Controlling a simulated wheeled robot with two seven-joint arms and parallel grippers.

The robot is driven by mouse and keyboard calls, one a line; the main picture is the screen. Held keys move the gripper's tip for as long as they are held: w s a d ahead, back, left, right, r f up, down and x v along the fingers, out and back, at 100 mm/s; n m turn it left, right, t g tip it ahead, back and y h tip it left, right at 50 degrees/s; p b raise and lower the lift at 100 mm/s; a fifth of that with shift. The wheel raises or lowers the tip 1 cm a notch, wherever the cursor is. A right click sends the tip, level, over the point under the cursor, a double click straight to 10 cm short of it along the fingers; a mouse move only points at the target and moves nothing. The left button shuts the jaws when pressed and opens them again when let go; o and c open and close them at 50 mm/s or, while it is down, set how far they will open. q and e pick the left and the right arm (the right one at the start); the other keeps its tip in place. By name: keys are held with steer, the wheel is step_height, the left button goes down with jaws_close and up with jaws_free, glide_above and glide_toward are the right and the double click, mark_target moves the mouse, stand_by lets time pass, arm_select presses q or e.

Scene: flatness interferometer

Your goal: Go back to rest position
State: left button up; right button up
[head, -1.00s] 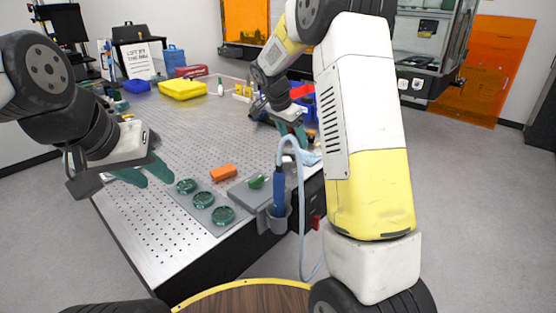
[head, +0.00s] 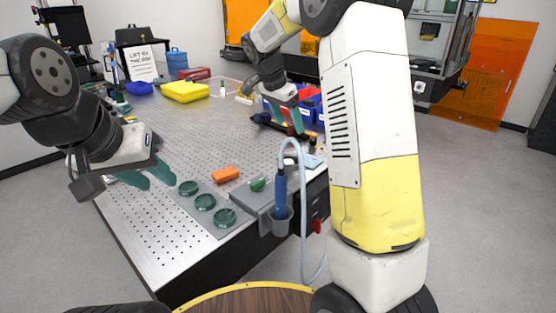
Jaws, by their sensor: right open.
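My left gripper (head: 152,180) hangs over the left edge of the perforated metal table (head: 150,235). Its two teal fingers show apart with nothing between them. My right gripper (head: 296,120) is above the table's far right side, with teal fingers pointing down. It is open, and I see nothing held in it. The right forearm, white and yellow, fills the middle right of the view and hides part of the table's right side.
A blue-handled tool (head: 281,190) with a pale hose stands in a holder at the near edge. Blue bins (head: 309,108) stand beside the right gripper.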

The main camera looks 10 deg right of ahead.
steer(key=s+r+n+t+y, duration=0.1)
steer(key=s+r+n+y, duration=0.15)
steer(key=s, duration=0.55)
steer(key=s+r+n+t+y, duration=0.1)
steer(key=s+r+n, duration=0.25)
steer(key=s, duration=0.35)
steer(key=s+a+n+t+y, duration=0.1)
steer(key=s+n, duration=0.2)
steer(key=s, duration=0.5)
steer(key=s+a+f+n+t+y, duration=0.1)
steer(key=s+n, duration=0.2)
steer(key=s, duration=0.5)
steer(key=shift+s+f, duration=0.2)
steer(key=shift+y, duration=0.25)
